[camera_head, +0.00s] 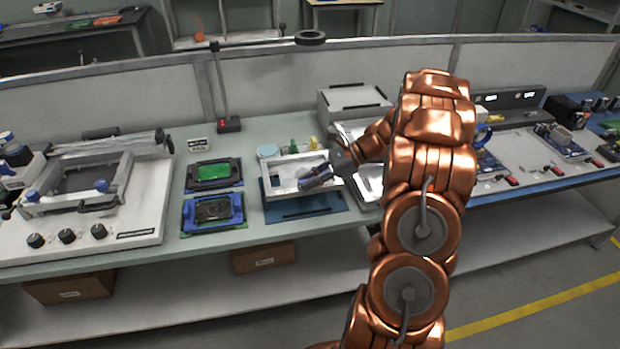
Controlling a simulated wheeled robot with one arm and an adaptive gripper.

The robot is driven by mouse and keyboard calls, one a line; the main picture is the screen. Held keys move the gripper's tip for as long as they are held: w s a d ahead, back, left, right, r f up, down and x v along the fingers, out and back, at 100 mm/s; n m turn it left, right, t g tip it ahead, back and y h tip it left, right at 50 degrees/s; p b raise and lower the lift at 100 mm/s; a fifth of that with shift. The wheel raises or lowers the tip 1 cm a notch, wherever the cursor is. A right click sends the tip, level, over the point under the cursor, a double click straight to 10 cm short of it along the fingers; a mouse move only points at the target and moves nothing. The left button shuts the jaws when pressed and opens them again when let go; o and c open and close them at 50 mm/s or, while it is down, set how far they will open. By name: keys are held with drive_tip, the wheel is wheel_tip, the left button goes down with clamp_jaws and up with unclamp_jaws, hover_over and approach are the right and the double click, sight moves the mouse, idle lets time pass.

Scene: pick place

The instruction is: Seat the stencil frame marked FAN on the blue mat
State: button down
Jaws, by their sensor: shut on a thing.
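A pale rectangular stencil frame (282,168) lies over the back part of the blue mat (305,207) on the bench. The mat's front strip shows bare in front of it. My gripper (316,178) is shut on the frame at its front right part. I cannot tell whether the frame rests flat on the mat or hangs a little above it. No FAN mark can be read at this size, and my gripper and arm hide part of the frame's right side.
Small green and yellow bottles (314,143) and a pale round dish (268,151) stand behind. A grey box (353,100) is behind right. A printer (85,195) fills the bench's left.

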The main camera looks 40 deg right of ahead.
sight(312, 192)
drive_tip(key=shift+f+b, duration=0.9)
drive_tip(key=shift+f, duration=1.45)
drive_tip(key=shift+d, duration=0.2)
drive_tip(key=shift+f, duration=0.75)
drive_tip(key=c, duration=1.1)
unclamp_jaws()
drive_tip(key=c, duration=0.3)
drive_tip(key=shift+c, duration=0.2)
